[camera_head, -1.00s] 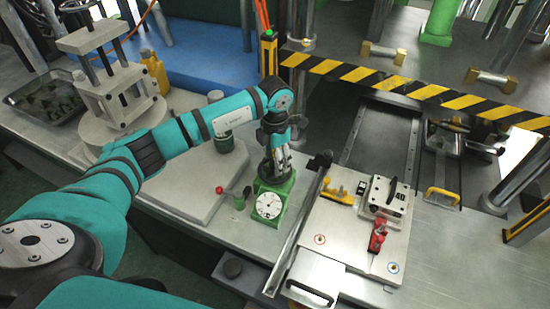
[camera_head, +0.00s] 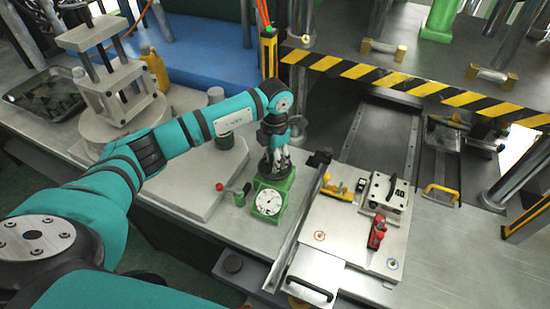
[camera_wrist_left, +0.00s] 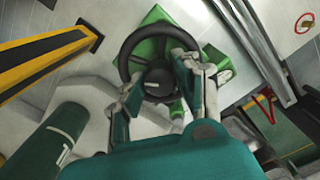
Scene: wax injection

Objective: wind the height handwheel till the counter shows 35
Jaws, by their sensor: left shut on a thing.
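The dark round handwheel (camera_wrist_left: 153,78) sits on top of a green housing (camera_head: 286,186). In the head view it is mostly hidden behind my fingers. A white dial with a needle (camera_head: 268,202) is on the front of the housing; its figures are too small to read. My left gripper (camera_head: 277,160) points down from above onto the wheel. In the left wrist view its two fingers (camera_wrist_left: 158,85) reach over the wheel on either side of the hub and are closed on it. My right gripper is not in view.
A red-knobbed lever (camera_head: 220,187) stands left of the housing. A striped barrier (camera_head: 400,82) crosses behind.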

